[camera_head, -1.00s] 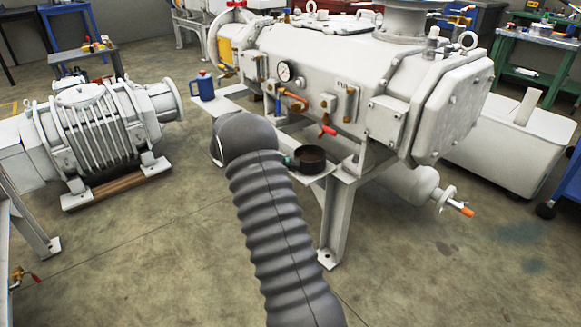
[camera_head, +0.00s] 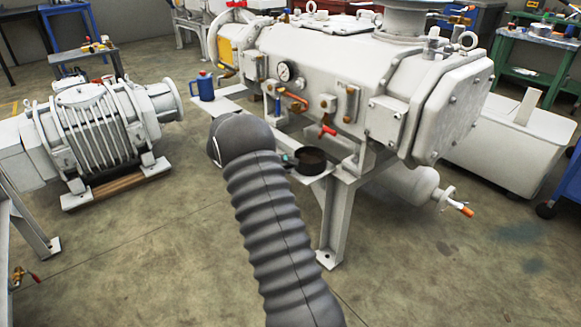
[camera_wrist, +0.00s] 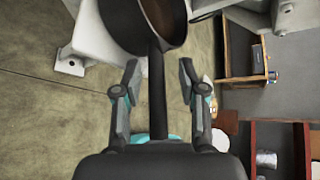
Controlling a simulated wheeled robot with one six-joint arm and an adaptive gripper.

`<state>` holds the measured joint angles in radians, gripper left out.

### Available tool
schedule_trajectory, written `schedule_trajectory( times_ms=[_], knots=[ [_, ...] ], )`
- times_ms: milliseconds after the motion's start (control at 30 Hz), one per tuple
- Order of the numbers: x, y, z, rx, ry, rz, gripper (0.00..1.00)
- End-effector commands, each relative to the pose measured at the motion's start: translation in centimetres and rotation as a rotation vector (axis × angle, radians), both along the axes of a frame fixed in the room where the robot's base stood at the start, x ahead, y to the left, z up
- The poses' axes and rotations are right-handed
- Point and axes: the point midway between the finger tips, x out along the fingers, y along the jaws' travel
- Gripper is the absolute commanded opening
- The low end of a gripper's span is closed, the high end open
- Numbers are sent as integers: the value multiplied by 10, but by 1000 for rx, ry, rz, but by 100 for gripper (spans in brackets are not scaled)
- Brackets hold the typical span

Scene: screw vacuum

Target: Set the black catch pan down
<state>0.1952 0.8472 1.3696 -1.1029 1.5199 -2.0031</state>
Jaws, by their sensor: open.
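The black catch pan (camera_head: 311,159) sits on the light shelf (camera_head: 318,172) at the front of the pump frame, below the red-handled valve (camera_head: 327,131). In the wrist view the pan (camera_wrist: 140,45) is at the top, brownish inside, with its long black handle pointing back toward me. My gripper (camera_wrist: 160,75) is open, with one finger on each side of the handle and a gap visible on both sides. In the head view my gripper is mostly hidden behind my own arm; only a teal bit shows at the pan's left.
The large white pump (camera_head: 350,60) with its gauge (camera_head: 285,71) and valves stands above and behind the pan. A blue jug (camera_head: 205,85) stands on the shelf further left. Another ribbed machine (camera_head: 95,125) rests on wooden skids at left. The concrete floor in front is clear.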

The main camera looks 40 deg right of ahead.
Motion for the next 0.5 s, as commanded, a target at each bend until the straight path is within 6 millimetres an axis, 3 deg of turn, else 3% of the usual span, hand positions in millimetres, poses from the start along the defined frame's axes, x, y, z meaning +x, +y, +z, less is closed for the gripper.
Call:
schedule_trajectory(
  times_ms=[500],
  knots=[
    [38, 79, 37, 1, -2, 3, 41]
  ],
)
